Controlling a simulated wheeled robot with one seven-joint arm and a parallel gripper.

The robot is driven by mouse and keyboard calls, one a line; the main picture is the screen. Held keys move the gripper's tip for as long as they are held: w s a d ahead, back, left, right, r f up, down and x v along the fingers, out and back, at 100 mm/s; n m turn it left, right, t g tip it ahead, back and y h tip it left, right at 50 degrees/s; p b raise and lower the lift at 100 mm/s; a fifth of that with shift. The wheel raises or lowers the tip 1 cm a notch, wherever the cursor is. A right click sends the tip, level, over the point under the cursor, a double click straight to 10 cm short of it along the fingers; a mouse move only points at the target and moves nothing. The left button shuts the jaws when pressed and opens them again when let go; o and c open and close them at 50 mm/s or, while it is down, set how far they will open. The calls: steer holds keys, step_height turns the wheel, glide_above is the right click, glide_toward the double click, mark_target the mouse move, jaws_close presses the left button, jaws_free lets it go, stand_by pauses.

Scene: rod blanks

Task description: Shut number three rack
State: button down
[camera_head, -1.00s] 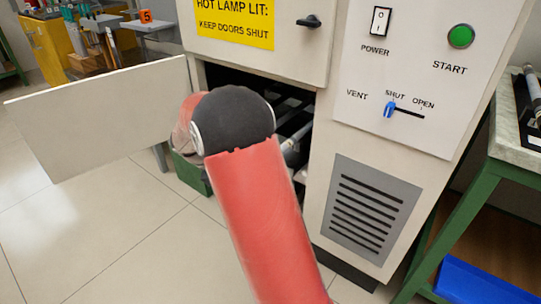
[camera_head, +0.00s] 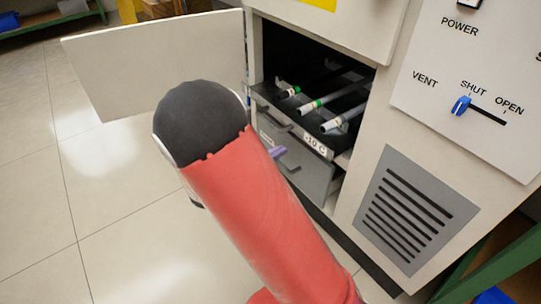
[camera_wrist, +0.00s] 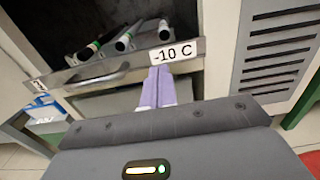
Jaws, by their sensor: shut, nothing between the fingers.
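The rack (camera_head: 262,100) is a dark pull-out tray in the cabinet's lower opening, holding three rods (camera_head: 340,108) with white and green ends. Its front carries a "-10 C" label (camera_wrist: 174,52), a bar handle (camera_wrist: 97,75) and a small tag (camera_wrist: 38,84) at the left whose marking is hard to read. The front appears to stand out past the opening. My gripper (camera_wrist: 158,72) has its lavender fingers together and empty, with the tips at the rack front just below the label; whether they touch is unclear. In the head view my gripper (camera_head: 278,152) is mostly hidden behind my arm.
The cabinet door (camera_head: 160,60) stands wide open to the left. A grey panel (camera_head: 305,172) lies below the rack front. A vented panel (camera_head: 405,212) and a blue slider (camera_head: 461,105) are to the right. The floor at left is clear.

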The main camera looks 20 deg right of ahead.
glide_toward(337, 119)
steer(key=a+f, duration=0.2)
steer(key=shift+w+a+f, duration=0.1)
steer(key=shift+w+a, duration=0.1)
steer(key=shift+a, duration=0.05)
steer(key=x, duration=1.3)
steer(key=shift+w+d+f+b, duration=0.1)
steer(key=shift+w+d+b, duration=0.05)
steer(key=shift+d+b, duration=0.25)
steer(key=shift+d, duration=0.15)
steer(key=shift+w+r, duration=0.1)
steer(key=shift+r, duration=0.15)
